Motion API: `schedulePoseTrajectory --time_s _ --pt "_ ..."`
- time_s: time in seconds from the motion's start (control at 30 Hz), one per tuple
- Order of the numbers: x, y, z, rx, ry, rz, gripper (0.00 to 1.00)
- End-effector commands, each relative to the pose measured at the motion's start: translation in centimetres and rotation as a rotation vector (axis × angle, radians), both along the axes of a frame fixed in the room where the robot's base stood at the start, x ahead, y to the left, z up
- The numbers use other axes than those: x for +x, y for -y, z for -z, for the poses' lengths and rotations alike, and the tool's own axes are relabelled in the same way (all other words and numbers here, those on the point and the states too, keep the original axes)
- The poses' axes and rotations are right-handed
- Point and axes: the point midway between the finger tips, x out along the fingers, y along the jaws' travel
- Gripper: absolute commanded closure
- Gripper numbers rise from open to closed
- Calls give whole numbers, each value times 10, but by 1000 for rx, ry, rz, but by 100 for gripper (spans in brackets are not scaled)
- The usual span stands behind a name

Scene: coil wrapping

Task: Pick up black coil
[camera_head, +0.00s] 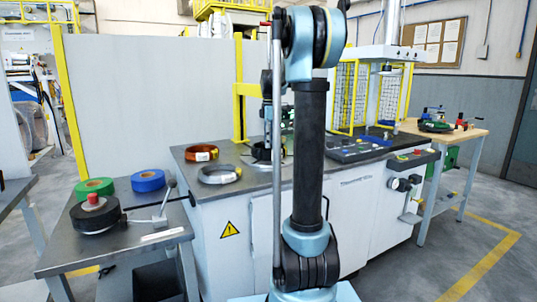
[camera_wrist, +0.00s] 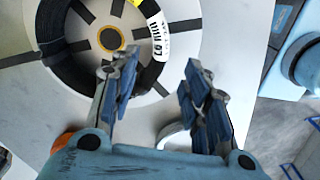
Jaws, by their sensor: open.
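The black coil (camera_wrist: 57,68) lies around a round holder with a yellow-ringed hub in the wrist view. A white printed label and a yellow patch show on its right side. In the head view the black coil (camera_head: 259,153) is on the machine's grey top, partly hidden by my arm. My gripper (camera_wrist: 152,75) is open and empty. Its blue-padded fingers point toward the coil's right side, and the left finger overlaps the holder in the picture. I cannot tell the height between them. In the head view the fingers are not clear behind my arm.
An orange coil (camera_head: 201,153) and a silver coil (camera_head: 219,174) lie left of the black coil. A yellow post (camera_head: 240,110) stands behind. A side table at left holds a green roll (camera_head: 94,187), a blue roll (camera_head: 148,181) and a black roll (camera_head: 95,215).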

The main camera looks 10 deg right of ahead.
Motion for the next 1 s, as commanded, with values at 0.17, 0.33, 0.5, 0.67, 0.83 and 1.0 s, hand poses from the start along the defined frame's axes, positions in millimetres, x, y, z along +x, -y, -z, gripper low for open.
schedulePoseTrajectory --time_s 0.17,0.33,0.5,0.67,0.83,1.0 --pt "1 0 11 0 0 0 57" --pt "4 1 35 0 0 0 57" --pt "4 1 51 0 0 0 57" --pt "4 1 54 0 0 0 57" --pt "4 1 54 0 0 0 64" --pt "4 1 54 0 0 1 100"
